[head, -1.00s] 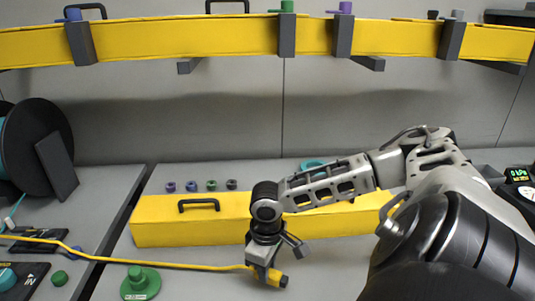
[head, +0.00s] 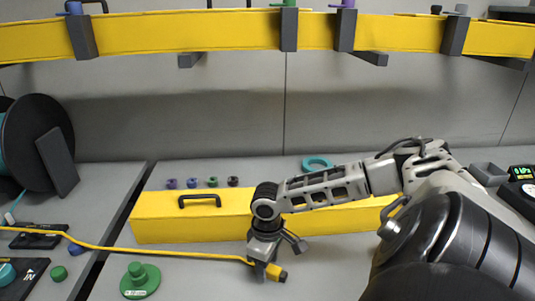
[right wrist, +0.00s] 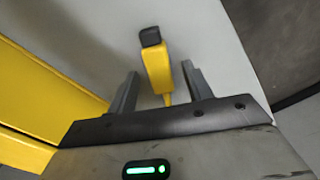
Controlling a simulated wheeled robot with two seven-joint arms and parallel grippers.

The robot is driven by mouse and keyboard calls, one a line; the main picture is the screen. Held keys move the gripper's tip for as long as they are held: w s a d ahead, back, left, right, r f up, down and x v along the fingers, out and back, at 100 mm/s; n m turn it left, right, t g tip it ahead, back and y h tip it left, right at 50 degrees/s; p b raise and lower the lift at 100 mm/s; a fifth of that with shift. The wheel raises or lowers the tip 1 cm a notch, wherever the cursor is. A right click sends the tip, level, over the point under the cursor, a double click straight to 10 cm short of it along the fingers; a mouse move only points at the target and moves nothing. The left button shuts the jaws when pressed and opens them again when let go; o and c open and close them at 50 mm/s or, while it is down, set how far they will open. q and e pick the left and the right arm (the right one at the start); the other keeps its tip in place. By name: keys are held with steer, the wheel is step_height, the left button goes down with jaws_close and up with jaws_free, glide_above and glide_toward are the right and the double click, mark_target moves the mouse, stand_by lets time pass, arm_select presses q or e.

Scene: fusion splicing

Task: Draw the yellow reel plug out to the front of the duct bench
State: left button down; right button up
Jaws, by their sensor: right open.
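The yellow reel plug (head: 276,272), with a dark tip, lies on the grey duct bench (head: 200,282) in front of the long yellow duct box (head: 165,220). Its yellow cable (head: 165,252) runs off to the left. My right gripper (head: 264,270) is low over the plug, pointing down. In the right wrist view the plug (right wrist: 157,65) reaches out between and beyond the two open fingers (right wrist: 157,88), with gaps on both sides. Whether the fingers touch it is hidden in the head view. My left gripper is not in view.
A green round piece (head: 140,281) stands on the bench left of the gripper. A dark reel (head: 40,130) is at far left. Several small coloured pieces and a teal ring (head: 317,163) sit behind the duct box. A yellow duct (head: 190,36) crosses above.

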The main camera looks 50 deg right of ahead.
step_height(320, 180, up, 16)
steer(key=shift+p, duration=0.45)
steer(key=s+a+f+n+t+y, duration=0.1)
steer(key=s+a+f+n, duration=0.1)
steer(key=a+f, duration=0.6)
steer(key=s+a+f+n+t+y, duration=0.15)
steer(key=a+f, duration=0.35)
steer(key=a, duration=0.7)
steer(key=s+m+h, duration=0.2)
steer(key=s+m, duration=0.2)
steer(key=s, duration=0.3)
steer(key=w+a+f+t+y, duration=0.2)
steer(key=w+a+f+t, duration=0.3)
steer(key=f, duration=0.4)
steer(key=w+n+t, duration=0.1)
steer(key=t, duration=0.1)
steer(key=shift+w+a+f+t, duration=0.15)
steer(key=shift+w+a+t, duration=0.1)
steer(key=shift+a+t, duration=0.1)
